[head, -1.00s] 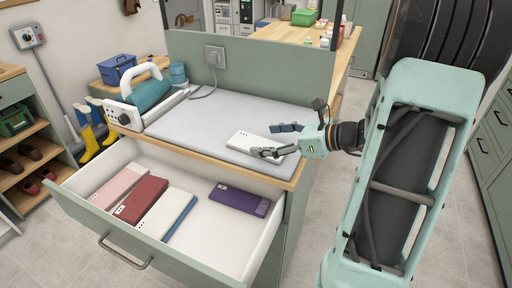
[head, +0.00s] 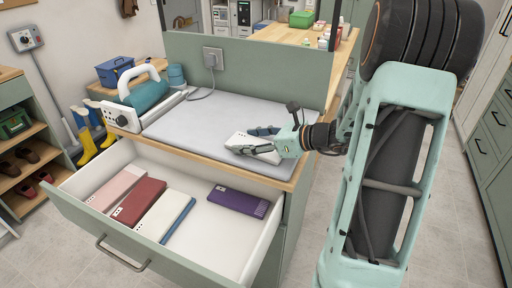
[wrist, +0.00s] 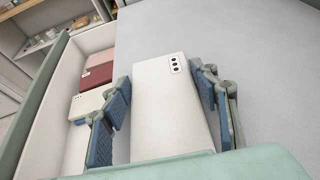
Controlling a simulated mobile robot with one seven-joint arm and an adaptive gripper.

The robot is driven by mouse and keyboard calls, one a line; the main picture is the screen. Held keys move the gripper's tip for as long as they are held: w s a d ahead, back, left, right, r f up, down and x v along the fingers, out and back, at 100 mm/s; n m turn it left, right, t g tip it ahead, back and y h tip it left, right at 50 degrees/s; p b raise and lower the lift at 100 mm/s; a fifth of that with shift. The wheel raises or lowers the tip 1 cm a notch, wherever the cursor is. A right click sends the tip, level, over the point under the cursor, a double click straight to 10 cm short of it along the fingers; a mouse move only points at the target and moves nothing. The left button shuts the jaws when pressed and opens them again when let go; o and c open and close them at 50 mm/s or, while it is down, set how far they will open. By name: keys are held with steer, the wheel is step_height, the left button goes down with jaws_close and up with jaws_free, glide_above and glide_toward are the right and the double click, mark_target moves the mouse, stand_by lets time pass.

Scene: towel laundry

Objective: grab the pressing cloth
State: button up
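In the wrist view the cloth (wrist: 170,105) lies between the fingers (wrist: 162,78). The finger tips are close to its edges, and a gap shows beside the nearer left pad. The fingers look open; contact is not clear. The cloth's near end is hidden by my gripper's body.
The grey mat (head: 190,120) is mostly clear. A teal press with a white handle (head: 146,92) stands at its left. The open drawer (head: 205,238) below holds pink, red, white and purple folded items (head: 238,199). A green panel (head: 262,75) with an outlet stands behind.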

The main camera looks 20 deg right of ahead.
steer(key=c, duration=0.6)
steer(key=shift+r, duration=0.15)
